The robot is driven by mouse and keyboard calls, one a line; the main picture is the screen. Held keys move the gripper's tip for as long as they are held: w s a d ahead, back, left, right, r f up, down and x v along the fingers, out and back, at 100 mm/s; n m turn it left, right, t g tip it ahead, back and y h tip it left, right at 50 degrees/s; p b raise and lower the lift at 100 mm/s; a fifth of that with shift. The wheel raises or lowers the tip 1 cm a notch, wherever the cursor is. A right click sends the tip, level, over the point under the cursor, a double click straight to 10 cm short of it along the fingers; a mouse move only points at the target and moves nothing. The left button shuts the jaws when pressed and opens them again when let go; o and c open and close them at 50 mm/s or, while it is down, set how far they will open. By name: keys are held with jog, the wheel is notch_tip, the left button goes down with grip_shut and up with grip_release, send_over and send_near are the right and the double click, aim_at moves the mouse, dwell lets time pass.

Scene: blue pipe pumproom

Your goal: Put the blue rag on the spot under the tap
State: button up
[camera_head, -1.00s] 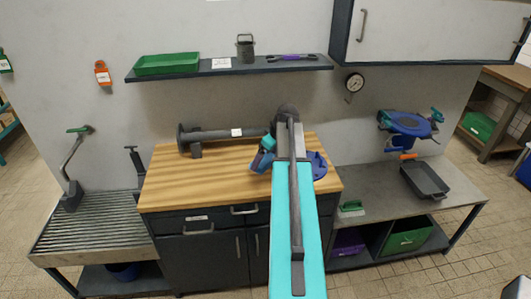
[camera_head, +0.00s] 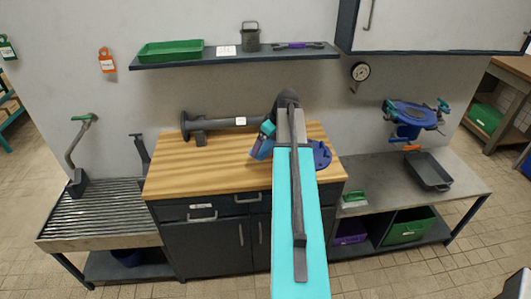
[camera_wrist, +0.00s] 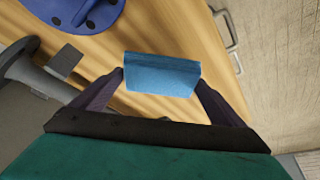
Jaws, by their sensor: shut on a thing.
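My gripper (camera_wrist: 160,80) is shut on the blue rag (camera_wrist: 162,74), which shows as a folded, flat-faced piece between the two dark fingertips in the wrist view. It is held over the wooden worktop (camera_head: 200,176). In the head view my gripper (camera_head: 262,148) is small, left of my forearm, and the rag is hard to make out there. The tap (camera_head: 73,153), a grey bent pipe with a green handle, stands at the far left behind a slatted metal drain top (camera_head: 105,212). No separate marked spot can be made out under it.
A grey flanged pipe (camera_head: 215,124) lies at the worktop's back. A blue disc (camera_head: 322,155) sits at its right end. A dark upright tool (camera_head: 140,152) stands between tap and worktop. A wall shelf (camera_head: 230,58) hangs above. The slatted top looks clear.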

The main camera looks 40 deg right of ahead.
jog(key=w+a+r+b, duration=0.2)
jog(key=w+a, duration=0.2)
jog(key=a, duration=0.8)
jog(key=w+a+r+b, duration=0.15)
jog(key=w+a, duration=0.25)
jog(key=a, duration=0.7)
jog(key=a+r+m+b, duration=0.1)
jog(key=a+r+b, duration=0.2)
jog(key=a, duration=2)
jog(key=shift+s+a+r+h, duration=0.3)
jog(key=shift+s+a+r, duration=0.15)
jog(key=shift+r, duration=0.15)
